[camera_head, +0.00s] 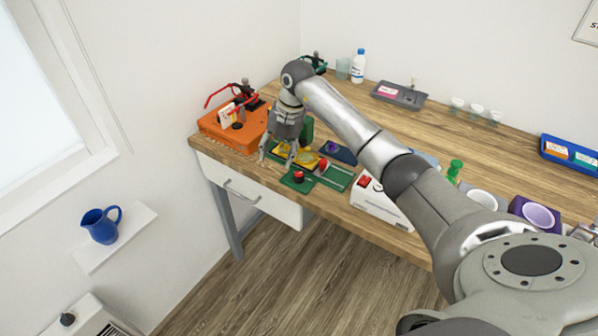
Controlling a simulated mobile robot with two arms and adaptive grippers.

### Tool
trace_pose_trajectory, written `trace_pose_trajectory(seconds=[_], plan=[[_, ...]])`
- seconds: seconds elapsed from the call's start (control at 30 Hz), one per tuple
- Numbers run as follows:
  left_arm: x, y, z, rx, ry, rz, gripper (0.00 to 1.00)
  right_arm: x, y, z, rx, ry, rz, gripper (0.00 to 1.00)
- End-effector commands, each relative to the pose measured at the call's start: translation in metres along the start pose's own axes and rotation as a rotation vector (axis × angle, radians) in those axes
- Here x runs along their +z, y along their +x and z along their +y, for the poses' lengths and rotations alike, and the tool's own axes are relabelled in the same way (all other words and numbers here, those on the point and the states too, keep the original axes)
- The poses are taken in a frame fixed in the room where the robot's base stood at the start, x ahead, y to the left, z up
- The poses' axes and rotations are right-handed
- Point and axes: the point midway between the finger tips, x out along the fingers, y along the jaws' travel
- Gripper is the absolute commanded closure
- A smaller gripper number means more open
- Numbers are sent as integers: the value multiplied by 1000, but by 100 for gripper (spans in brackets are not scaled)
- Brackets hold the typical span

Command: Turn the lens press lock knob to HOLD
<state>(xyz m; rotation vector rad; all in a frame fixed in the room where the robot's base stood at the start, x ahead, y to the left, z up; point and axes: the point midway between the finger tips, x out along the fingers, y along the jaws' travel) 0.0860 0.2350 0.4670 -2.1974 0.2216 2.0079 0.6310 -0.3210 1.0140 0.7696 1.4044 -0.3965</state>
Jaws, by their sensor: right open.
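My right gripper (277,160) points down over the left part of the workbench, its two fingers apart and nothing seen between them. It is just right of an orange box (214,131) and at the left edge of a group of green and yellow pieces. A dark round knob (238,126) sits on the orange box, below a small white card (228,114). A green block with a red knob (298,175) stands at the bench's front edge, right of the fingertips. I cannot read a HOLD mark or tell for sure which is the lens press lock knob. My left gripper is not in view.
Yellow pieces (305,158) and a green tray (337,177) lie close right of the gripper. A white device (375,204) is further right. A grey tray (399,95) and a bottle (358,66) stand at the back.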

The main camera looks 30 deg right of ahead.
Motion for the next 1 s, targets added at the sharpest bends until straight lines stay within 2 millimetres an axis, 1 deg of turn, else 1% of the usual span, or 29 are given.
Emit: trace_pose_trajectory(seconds=[0.03,0.1,0.13,0.23,0.33,0.47,0.7,0.8,0.9,1.0], plan=[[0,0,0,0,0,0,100,10,-11,-15,-64,38,-14,50],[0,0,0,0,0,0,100,18,-21,-32,-136,80,-25,50],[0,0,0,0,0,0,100,21,-24,-37,-158,94,-28,50],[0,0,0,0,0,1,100,25,-30,-48,-204,123,-34,50],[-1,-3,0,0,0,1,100,25,-26,-53,-217,131,-33,50],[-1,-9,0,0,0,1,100,24,-8,-56,-217,129,-30,50],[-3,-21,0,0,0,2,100,25,37,-65,-214,128,-28,50],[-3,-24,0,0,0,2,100,25,53,-68,-214,127,-30,50],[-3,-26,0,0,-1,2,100,26,64,-70,-212,127,-32,50],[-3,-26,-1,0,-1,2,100,26,70,-72,-212,126,-33,50]])
